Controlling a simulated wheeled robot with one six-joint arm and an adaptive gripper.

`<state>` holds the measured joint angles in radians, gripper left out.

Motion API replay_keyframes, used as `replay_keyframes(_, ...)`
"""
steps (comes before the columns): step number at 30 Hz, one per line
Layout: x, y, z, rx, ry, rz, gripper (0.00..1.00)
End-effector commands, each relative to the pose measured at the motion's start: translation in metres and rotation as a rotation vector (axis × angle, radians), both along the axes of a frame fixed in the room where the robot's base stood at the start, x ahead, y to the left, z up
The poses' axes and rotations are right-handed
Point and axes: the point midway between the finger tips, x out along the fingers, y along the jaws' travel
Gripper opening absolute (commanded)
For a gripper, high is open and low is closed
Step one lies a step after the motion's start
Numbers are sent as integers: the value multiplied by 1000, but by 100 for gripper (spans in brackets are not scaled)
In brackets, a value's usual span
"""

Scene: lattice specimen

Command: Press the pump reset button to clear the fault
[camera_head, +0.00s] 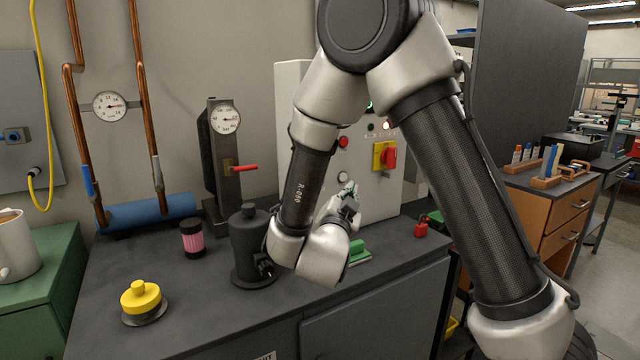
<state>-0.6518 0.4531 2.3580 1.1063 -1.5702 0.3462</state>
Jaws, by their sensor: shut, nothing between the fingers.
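A light grey control box (382,190) stands at the back of the bench. I cannot read which control is the pump reset. My gripper (350,192) is shut and empty, in front of the lower part of the box face. My arm hides the left and upper parts of the box. Whether the fingertips touch the box cannot be told.
A black cylindrical pot (252,245), a pink-banded jar (192,239) and a yellow-capped round item (141,300) stand on the dark bench (200,320). A green-handled brush (357,252) lies below my gripper. A red padlock (421,228) is to its right.

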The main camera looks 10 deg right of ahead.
Motion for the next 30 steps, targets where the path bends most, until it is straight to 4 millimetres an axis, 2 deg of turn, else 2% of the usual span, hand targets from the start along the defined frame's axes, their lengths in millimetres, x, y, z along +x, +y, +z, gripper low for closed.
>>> replay_keyframes(5, 14, 5, 0, 1, 0, 0, 0)
replay_keyframes(18, 69, 22, 0, 1, 0, -1, 0)
replay_keyframes(24, 80, 26, 0, 0, 0, -1, 0)
replay_keyframes(30, 82, 26, 0, 0, 1, 1, 0)
